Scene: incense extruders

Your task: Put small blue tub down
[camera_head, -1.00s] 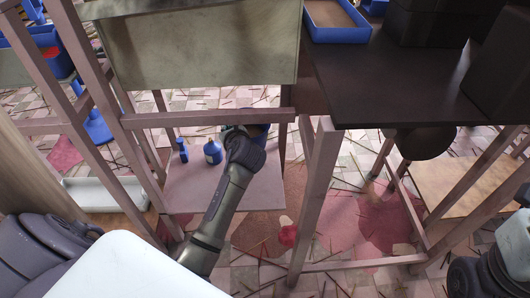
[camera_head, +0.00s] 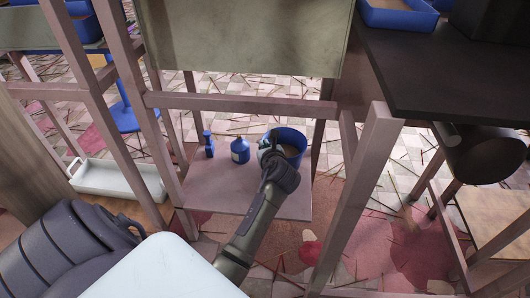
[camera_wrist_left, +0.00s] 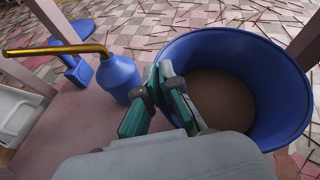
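The small blue tub (camera_head: 291,137) has brown matter inside and is at the back right of the low pinkish shelf (camera_head: 205,190). It also shows large in the left wrist view (camera_wrist_left: 285,95), upright. My left gripper (camera_head: 270,150) is at the tub's left side. In the left wrist view its green-padded fingers (camera_wrist_left: 160,95) straddle the tub's near-left wall, one inside and one outside, and look closed on it. Whether the tub's base touches the shelf is hidden. My right gripper is not in view.
A blue bottle with a gold spout (camera_wrist_left: 118,75) stands just left of the tub, with a smaller blue bottle (camera_head: 209,146) beyond it. Wooden legs and a crossbar (camera_head: 240,104) frame the shelf. A white tray (camera_head: 115,178) lies to the left.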

